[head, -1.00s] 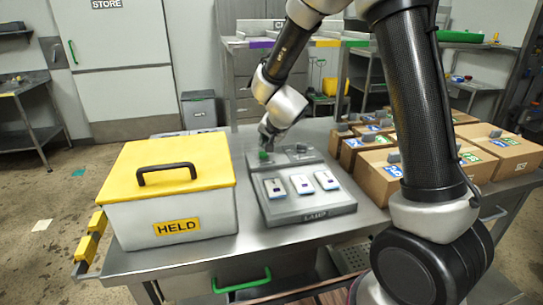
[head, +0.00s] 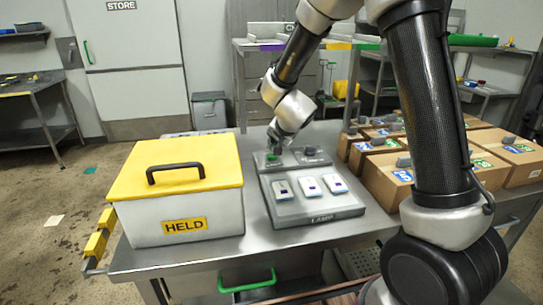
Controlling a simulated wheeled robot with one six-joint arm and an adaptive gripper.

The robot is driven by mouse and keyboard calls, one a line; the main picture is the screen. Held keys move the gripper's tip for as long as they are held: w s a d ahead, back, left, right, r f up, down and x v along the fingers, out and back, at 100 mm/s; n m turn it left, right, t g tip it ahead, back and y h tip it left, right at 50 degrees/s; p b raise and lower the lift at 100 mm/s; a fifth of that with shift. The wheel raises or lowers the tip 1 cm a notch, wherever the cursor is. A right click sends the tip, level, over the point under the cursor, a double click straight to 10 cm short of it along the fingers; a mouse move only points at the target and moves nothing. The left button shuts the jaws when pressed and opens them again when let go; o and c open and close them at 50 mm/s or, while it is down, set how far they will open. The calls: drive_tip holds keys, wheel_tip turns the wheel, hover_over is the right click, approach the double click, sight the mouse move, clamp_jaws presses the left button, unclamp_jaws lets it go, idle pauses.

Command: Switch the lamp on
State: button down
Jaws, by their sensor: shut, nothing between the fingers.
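On the raised back part are a green button (head: 272,157) at the left and a dark knob (head: 310,150) at the right. My gripper (head: 275,149) is shut and empty, pointing down at the back left of the box, just over the green button. I cannot tell whether it touches the button. No lamp can be made out.
A white box with a yellow lid (head: 190,155), marked HELD, stands left of the control box, its black handle upright. Several cardboard cartons (head: 388,180) with grey knobs stand at the right, partly behind my arm. Bare table (head: 255,245) lies in front of the control box.

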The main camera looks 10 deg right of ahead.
drive_tip(key=shift+f, duration=0.1)
idle(0.4)
drive_tip(key=shift+f, duration=0.35)
drive_tip(key=shift+f, duration=0.55)
idle(0.5)
drive_tip(key=shift+r, duration=0.1)
drive_tip(key=shift+d+r, duration=0.1)
drive_tip(key=shift+r, duration=0.8)
drive_tip(key=shift+r, duration=0.1)
